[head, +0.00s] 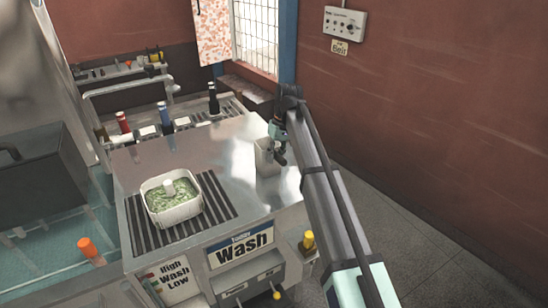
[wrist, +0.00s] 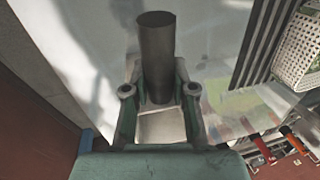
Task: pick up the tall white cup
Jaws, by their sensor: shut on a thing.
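The tall white cup (head: 265,163) is at the right end of the steel counter in the head view. It looks pale grey, squarish and upright. My gripper (head: 277,152) comes down on it from the right and is shut on its upper part. In the wrist view my gripper (wrist: 160,88) has a finger on either side of a pale surface of the cup (wrist: 162,126). A dark grey cylinder (wrist: 156,50) hides part of the space between the fingers; I cannot tell what it belongs to. I cannot tell whether the cup touches the counter.
The steel counter (head: 225,150) is clear around the cup. A white square basket (head: 153,207) with green contents stands on a dark ribbed drain to the left. Several bottles, including a dark one (head: 213,100), stand behind. A red wall (head: 440,90) rises on the right.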

